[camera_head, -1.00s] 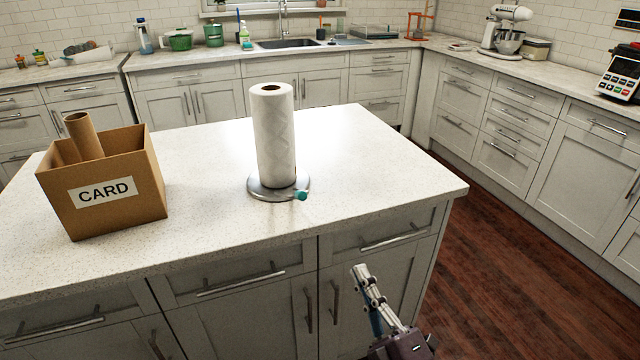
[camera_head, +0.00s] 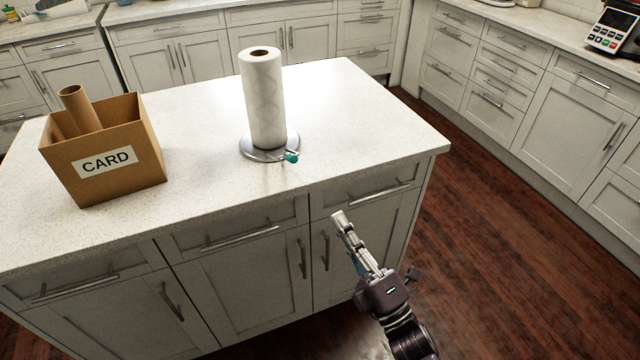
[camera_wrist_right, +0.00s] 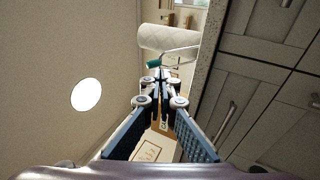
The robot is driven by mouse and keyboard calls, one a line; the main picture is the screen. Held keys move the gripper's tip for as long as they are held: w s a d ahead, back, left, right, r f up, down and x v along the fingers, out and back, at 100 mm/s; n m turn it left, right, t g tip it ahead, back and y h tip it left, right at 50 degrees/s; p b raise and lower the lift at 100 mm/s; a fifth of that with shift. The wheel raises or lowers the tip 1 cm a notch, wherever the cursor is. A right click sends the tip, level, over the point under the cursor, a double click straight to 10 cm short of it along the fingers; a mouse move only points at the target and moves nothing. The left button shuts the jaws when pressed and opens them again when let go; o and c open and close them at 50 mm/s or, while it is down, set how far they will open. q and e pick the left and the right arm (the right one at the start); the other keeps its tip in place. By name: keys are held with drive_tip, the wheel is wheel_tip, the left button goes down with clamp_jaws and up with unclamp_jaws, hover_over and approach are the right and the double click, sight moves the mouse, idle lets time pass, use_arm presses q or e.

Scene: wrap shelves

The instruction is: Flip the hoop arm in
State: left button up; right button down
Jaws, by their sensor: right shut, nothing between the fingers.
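A paper towel roll (camera_head: 264,98) stands upright on a round metal holder base (camera_head: 247,151) on the island counter. A short metal arm with a teal knob (camera_head: 292,157) sticks out at the base's front right. In the right wrist view the roll (camera_wrist_right: 168,38) lies sideways, with the teal knob (camera_wrist_right: 152,63) and a thin wire arm beside it, just beyond my fingertips. My right gripper (camera_head: 340,216) is shut and empty, in front of the island's near edge, apart from the knob. It also shows in the right wrist view (camera_wrist_right: 160,76). My left gripper is out of view.
A cardboard box (camera_head: 150,165) labelled CARD stands on the counter's left, with a cardboard tube (camera_head: 80,106) leaning in it. The counter (camera_head: 345,105) is clear between and right of these. Cabinet doors and bar handles line the island's front, near my right arm.

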drive_tip(key=p+x, duration=0.1)
drive_tip(key=x, duration=1.2)
drive_tip(key=shift+w+a+r, duration=0.15)
drive_tip(key=shift+w+a, duration=0.05)
